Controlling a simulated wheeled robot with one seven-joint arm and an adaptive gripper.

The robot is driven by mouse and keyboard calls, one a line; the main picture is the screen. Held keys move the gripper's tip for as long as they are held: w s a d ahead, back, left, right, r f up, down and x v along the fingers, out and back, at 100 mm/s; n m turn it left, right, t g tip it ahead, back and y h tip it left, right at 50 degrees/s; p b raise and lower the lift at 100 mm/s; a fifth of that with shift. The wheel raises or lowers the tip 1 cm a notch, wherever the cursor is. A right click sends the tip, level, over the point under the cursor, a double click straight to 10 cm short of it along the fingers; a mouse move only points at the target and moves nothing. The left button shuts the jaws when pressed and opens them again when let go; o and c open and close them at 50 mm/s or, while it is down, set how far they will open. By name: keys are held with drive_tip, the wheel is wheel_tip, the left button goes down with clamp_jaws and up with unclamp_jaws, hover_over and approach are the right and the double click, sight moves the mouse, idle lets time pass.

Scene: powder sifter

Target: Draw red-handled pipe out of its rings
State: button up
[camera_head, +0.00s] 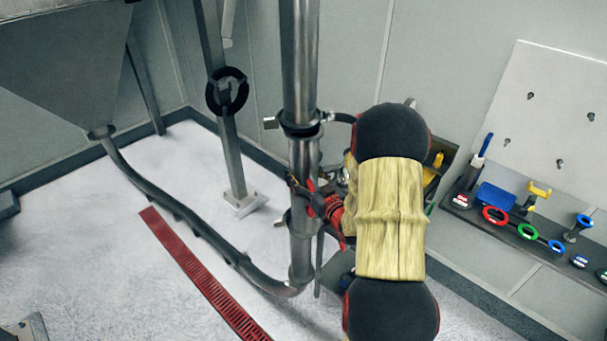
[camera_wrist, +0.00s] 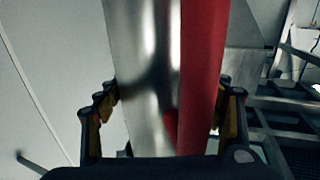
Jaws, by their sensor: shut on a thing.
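The steel pipe (camera_head: 303,238) stands upright in the middle of the head view. A dark ring clamp (camera_head: 300,127) sits around the pipe line above my gripper, and another clamp's fitting (camera_head: 283,219) shows lower down. My gripper (camera_head: 318,202) is at the pipe's side, between these two. In the wrist view the red handle (camera_wrist: 204,60) runs along the bare metal pipe (camera_wrist: 140,60). My gripper's fingers (camera_wrist: 168,95) stand on both sides, shut on the red handle. The exact finger contact is hidden, and my arm covers part of the right side.
A curved hose (camera_head: 190,218) runs from the hopper (camera_head: 65,60) to the pipe's foot. A dark ring (camera_head: 227,91) hangs on a post behind. A shelf (camera_head: 520,235) with coloured tools lines the right wall. A red floor grate (camera_head: 205,277) lies at front left.

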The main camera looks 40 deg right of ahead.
drive_tip(key=shift+s+a+r+b, duration=0.2)
drive_tip(key=shift+s+a+b, duration=0.15)
drive_tip(key=shift+s, duration=0.3)
drive_tip(key=shift+s+a+r+b, duration=0.2)
drive_tip(key=shift+s+b, duration=0.1)
drive_tip(key=shift+s, duration=0.35)
idle(1.2)
